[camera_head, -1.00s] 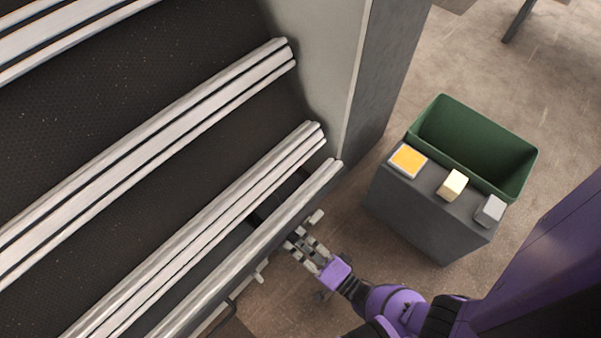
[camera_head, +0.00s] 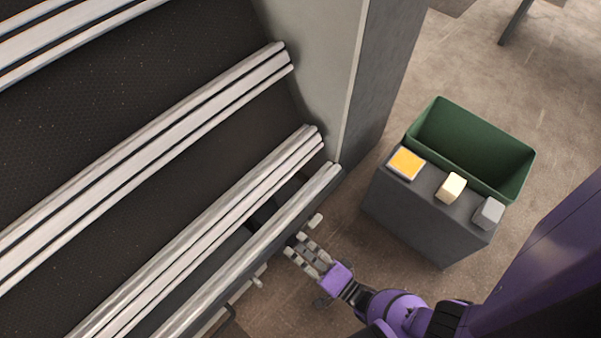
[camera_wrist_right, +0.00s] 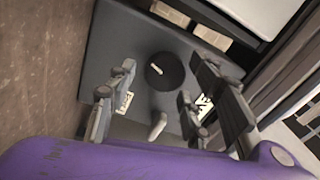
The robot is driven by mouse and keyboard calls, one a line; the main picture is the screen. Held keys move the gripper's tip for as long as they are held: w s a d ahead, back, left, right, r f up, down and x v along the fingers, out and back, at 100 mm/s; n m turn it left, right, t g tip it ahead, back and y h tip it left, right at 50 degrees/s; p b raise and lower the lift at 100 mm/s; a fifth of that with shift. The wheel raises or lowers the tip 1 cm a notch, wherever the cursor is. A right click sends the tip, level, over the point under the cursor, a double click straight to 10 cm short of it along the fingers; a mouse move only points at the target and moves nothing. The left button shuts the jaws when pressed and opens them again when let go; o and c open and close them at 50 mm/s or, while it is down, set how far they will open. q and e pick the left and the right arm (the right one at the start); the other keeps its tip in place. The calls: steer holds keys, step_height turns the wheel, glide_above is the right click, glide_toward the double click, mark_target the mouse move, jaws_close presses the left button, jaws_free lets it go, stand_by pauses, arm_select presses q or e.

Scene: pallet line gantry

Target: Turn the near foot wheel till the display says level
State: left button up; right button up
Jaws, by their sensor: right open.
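A dark round wheel (camera_wrist_right: 165,71) with a short pale mark or knob on its face shows in the right wrist view, on a dark grey plate (camera_wrist_right: 110,45). I take it for the near foot wheel. My right gripper (camera_head: 297,244) is open, at the near end of the rails in the head view. In the right wrist view its fingers (camera_wrist_right: 160,88) stand on either side of the wheel, apart from it as far as I can tell. The wheel is hidden in the head view. No readable display shows. My left gripper is not in view.
A grey stand (camera_head: 415,220) carries an orange square panel (camera_head: 407,163), a cream block (camera_head: 451,187) and a grey block (camera_head: 488,213). A green bin (camera_head: 470,150) adjoins it. Long metal rails (camera_head: 240,260) lie left of my right gripper. A grey column (camera_head: 375,90) rises behind.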

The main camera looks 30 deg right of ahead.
steer(key=v, duration=1.1)
steer(key=shift+s+d, duration=0.15)
steer(key=shift+s, duration=0.05)
